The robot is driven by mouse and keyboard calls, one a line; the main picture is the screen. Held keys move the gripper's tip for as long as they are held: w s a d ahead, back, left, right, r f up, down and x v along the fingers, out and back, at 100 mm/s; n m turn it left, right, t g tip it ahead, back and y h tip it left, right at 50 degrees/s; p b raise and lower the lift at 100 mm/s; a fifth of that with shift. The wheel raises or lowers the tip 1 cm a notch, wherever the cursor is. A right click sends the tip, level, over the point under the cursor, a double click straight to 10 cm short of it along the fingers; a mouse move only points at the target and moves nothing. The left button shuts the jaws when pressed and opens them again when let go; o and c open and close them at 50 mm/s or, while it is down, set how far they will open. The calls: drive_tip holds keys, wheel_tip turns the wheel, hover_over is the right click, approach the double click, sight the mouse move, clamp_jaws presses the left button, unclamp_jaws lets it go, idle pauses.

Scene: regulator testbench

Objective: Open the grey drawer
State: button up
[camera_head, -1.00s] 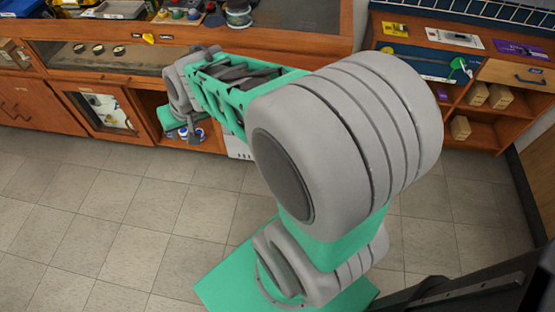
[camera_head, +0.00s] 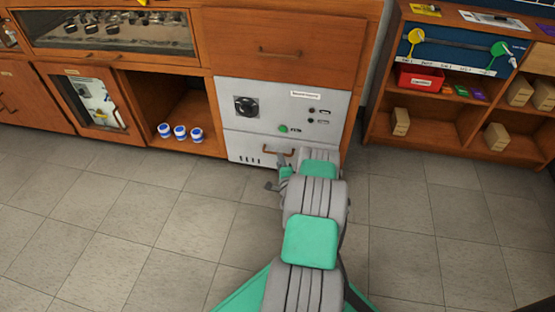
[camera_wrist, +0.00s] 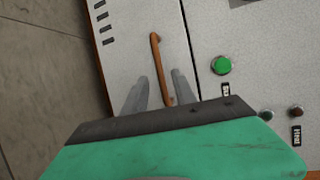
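The grey drawer (camera_head: 243,146) is the lower front of a grey metal unit and sits flush, with vent slots at its lower left. The fingers are apart, with a gap on the left; the right finger looks very near the handle. Contact cannot be told.
The grey panel (camera_head: 318,93) above the drawer has a dark dial, a green button and small knobs. Left is an open cubby (camera_head: 180,100) with blue-white cups. Right is a shelf (camera_head: 440,125) with boxes and a red bin. The tiled floor (camera_head: 130,220) is clear.

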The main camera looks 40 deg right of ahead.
drive_tip(key=b+x, duration=0.2)
drive_tip(key=x, duration=0.4)
drive_tip(key=shift+a, duration=0.1)
drive_tip(key=shift+c, duration=0.5)
clamp_jaws()
idle(0.6)
